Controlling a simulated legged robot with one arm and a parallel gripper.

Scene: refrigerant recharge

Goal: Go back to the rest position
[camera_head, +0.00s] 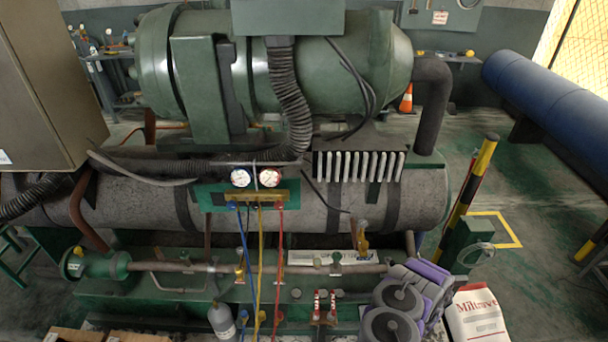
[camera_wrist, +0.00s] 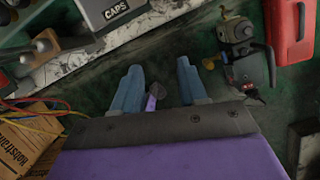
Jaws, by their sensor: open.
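My gripper (camera_wrist: 159,82) shows in the wrist view as two blue fingers set well apart, pointing down toward the dark green floor. They hold nothing that I can make out. A small purple and grey piece shows between them; I cannot tell what it is. In the head view my purple and grey folded arm is at the bottom right, in front of the green machine (camera_head: 270,70); the fingers cannot be made out there. The gauge manifold (camera_head: 255,192) hangs on the machine's front, with blue, yellow and red hoses (camera_head: 260,250) running down.
The wrist view shows a grey CAPS box (camera_wrist: 110,14), a red container (camera_wrist: 290,30), a dark device with a cable (camera_wrist: 240,45) and a cardboard box (camera_wrist: 25,145). In the head view a grey bottle (camera_head: 221,320) and a white sack (camera_head: 476,315) flank my arm.

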